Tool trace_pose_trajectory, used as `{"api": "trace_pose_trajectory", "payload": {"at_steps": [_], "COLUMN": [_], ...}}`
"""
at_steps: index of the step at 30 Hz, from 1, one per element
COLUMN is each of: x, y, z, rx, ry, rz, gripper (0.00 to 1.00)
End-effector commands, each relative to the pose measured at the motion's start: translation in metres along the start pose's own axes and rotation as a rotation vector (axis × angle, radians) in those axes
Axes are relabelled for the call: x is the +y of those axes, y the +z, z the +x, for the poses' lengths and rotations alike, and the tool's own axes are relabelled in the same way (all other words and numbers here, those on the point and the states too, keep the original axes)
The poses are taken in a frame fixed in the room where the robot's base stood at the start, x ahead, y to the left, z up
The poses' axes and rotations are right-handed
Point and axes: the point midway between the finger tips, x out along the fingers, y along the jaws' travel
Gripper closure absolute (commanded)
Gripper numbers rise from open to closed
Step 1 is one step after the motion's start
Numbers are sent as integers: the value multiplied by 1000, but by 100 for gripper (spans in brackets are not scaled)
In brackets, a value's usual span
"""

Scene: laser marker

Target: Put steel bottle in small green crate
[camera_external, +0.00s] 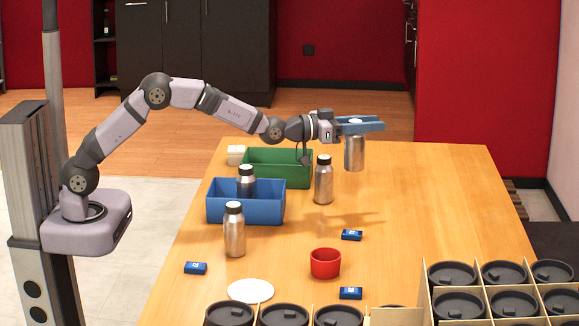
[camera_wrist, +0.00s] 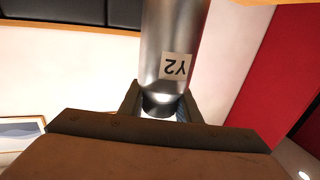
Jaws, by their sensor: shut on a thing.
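My gripper (camera_external: 372,125) is shut on a steel bottle (camera_external: 355,154) near its top and holds it above the far part of the table. The bottle hangs about upright, to the right of the green crate. In the wrist view, the bottle (camera_wrist: 172,40) sits between my fingers (camera_wrist: 160,105) and bears a label reading Y2. The small green crate (camera_external: 292,173) stands at the back of the table, behind the blue crate. Its inside is partly hidden, and I see no bottle in it.
A blue crate (camera_external: 245,211) holds a steel bottle (camera_external: 246,182). Other bottles stand right of the green crate (camera_external: 324,182) and in front of the blue crate (camera_external: 234,232). A red bowl (camera_external: 325,264), white plate (camera_external: 251,291) and several small blue boxes (camera_external: 352,235) lie nearer.

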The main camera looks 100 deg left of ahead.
Motion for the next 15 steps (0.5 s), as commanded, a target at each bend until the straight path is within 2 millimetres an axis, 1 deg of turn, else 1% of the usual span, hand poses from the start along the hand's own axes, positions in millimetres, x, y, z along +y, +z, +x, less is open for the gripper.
{"api": "trace_pose_trajectory", "payload": {"at_steps": [1,3,5,8,9,11,14,15], "x": [0,0,-14,-35,-46,-62,-95,-112], "y": [-12,-26,-22,-23,-24,-25,-26,-26], "z": [0,0,-2,-6,-8,-12,-21,-27], "rx": [8,8,4,8,11,15,19,22], "ry": [0,0,-26,-64,-84,-114,-179,-212], "rz": [0,1,-2,-4,-4,-5,-7,-7], "gripper": [100,100,100,100,100,100,100,100]}}
